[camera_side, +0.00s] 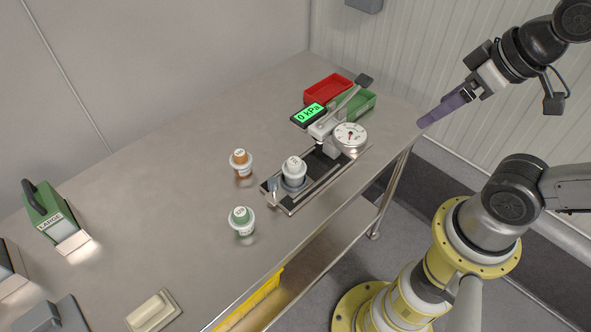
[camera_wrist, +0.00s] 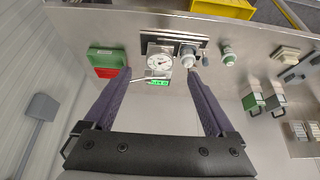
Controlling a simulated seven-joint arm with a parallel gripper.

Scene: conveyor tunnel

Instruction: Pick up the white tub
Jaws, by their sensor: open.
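The white tub (camera_side: 292,170), with a pale lid, stands upright on the dark base of a press fixture (camera_side: 318,165). It also shows in the wrist view (camera_wrist: 187,51), just above the tip of one finger. My gripper (camera_side: 424,121) has purple fingers. It is open and empty, held beyond the right edge of the steel table and well apart from the tub. In the wrist view its fingers (camera_wrist: 160,74) are spread wide with nothing between them but the distant fixture.
An orange-lidded tub (camera_side: 240,162) and a green-lidded tub (camera_side: 242,221) stand beside the fixture. A gauge (camera_side: 349,136), a lever and a display reading 0 kPa (camera_side: 308,115) rise behind the white tub. Red (camera_side: 327,89) and green (camera_side: 361,103) bins stand farther back.

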